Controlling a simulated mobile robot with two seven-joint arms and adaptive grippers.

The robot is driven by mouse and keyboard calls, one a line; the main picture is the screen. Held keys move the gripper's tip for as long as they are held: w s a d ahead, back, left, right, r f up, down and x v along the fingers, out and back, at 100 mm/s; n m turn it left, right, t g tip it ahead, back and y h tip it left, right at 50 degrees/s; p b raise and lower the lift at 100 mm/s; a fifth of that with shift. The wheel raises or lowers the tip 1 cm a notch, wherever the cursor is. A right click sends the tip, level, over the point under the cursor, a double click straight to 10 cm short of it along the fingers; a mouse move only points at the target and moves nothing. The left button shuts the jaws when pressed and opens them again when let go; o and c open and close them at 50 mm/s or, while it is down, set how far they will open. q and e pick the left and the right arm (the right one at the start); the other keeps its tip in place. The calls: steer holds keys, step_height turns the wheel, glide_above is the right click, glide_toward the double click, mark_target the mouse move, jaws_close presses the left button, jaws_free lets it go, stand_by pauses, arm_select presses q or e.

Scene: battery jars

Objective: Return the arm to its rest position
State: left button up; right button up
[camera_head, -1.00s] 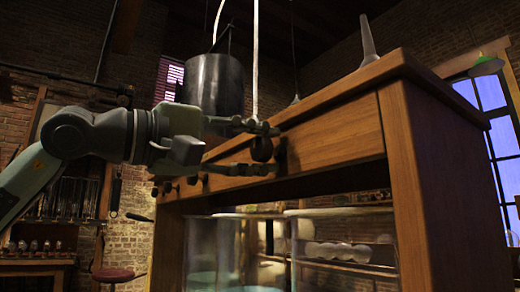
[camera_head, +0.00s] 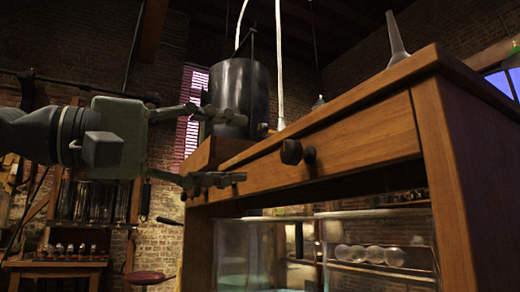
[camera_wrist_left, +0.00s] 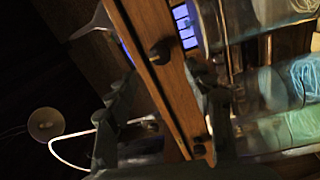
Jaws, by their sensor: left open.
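My left gripper (camera_head: 244,148) comes in from the left in the head view. Its two fingers are spread apart, one above the other, with nothing between them. The fingertips are to the left of a dark round knob (camera_head: 291,152) on the wooden bench's front rail (camera_head: 350,139). A gap shows between the fingers and that knob. In the left wrist view, the open gripper fingers (camera_wrist_left: 165,105) lie on both sides of the wooden rail, and a dark knob (camera_wrist_left: 160,52) shows beyond them. My right gripper is not in view.
A dark cylinder (camera_head: 239,88) stands behind the upper finger, with a pale cable (camera_head: 280,65) beside it. A glass funnel (camera_head: 396,40) stands on the bench top. Glass jars (camera_head: 245,250) stand under the bench. A red stool (camera_head: 146,278) is at lower left.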

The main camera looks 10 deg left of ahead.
arm_select(q)
steer(key=shift+v, duration=0.95)
